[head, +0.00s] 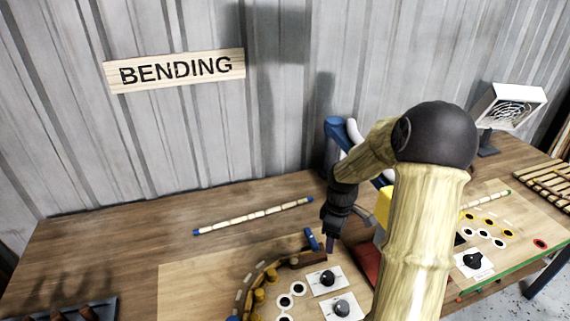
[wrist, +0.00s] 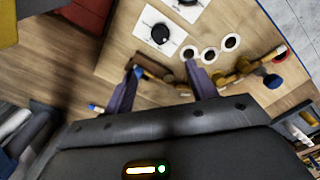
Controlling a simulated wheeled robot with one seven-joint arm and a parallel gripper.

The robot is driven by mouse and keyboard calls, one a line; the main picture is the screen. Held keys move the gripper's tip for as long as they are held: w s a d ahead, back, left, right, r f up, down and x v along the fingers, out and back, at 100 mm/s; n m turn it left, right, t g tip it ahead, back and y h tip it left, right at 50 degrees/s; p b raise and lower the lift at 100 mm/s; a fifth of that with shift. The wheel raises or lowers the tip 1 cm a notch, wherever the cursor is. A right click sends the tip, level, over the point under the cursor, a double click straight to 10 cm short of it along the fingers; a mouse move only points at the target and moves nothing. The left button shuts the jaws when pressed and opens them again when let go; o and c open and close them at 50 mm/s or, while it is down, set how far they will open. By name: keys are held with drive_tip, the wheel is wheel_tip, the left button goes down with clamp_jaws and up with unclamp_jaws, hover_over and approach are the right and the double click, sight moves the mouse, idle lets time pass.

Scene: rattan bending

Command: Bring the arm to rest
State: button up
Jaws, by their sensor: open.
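A segmented rattan rod with blue ends (head: 255,216) lies behind the jig. Black knobs on white plates (head: 327,280) stand right of it. A fan-like device (head: 510,107) and a slatted rack (head: 548,183) are at right. The back-left table (head: 110,240) is clear.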

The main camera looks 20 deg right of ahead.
drive_tip(key=s+a+r+m+t, duration=0.1)
drive_tip(key=s+a+r+m, duration=0.2)
drive_tip(key=s+a, duration=0.3)
drive_tip(key=s+a+r+m+t, duration=0.1)
drive_tip(key=s+a+r+m, duration=0.2)
drive_tip(key=s+a+m, duration=0.3)
drive_tip(key=shift+s+a+m+t, duration=0.25)
drive_tip(key=shift+a+m+t, duration=0.05)
drive_tip(key=shift+a, duration=0.5)
